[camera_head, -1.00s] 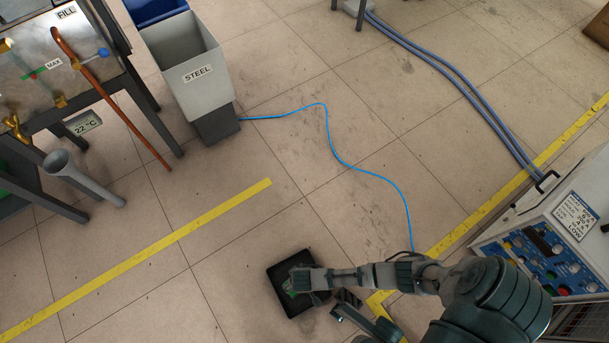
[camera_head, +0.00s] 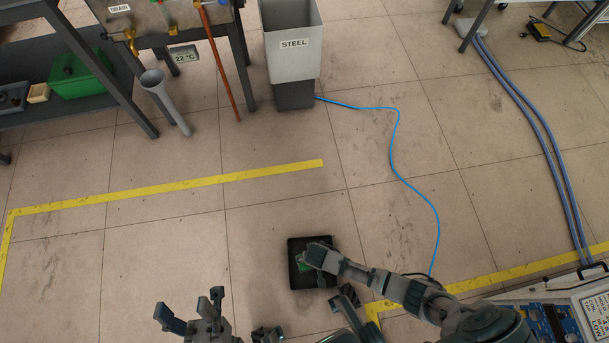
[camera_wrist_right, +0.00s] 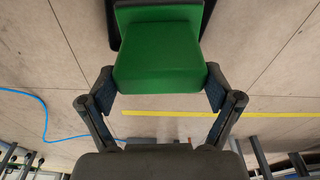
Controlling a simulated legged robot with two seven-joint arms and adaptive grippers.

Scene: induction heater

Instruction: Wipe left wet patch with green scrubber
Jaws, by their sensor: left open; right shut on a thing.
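The green scrubber (camera_wrist_right: 158,58) fills the upper middle of the right wrist view, between the two fingers of my right gripper (camera_wrist_right: 160,88), which is shut on it. In the head view my right gripper (camera_head: 314,257) is over a black tray (camera_head: 296,282) on the floor, and a bit of the scrubber (camera_head: 304,266) shows beside it. I cannot tell whether the scrubber touches the tray. My left gripper (camera_head: 192,307) is open and empty at the bottom, left of the tray. I cannot make out a clear wet patch on the tiled floor.
A grey STEEL bin (camera_head: 291,62) stands at the top middle, with a blue cable (camera_head: 398,170) running from it. A workbench with a grey funnel pipe (camera_head: 165,100) and a green box (camera_head: 82,75) is at upper left. Open floor lies around the yellow line (camera_head: 180,187).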

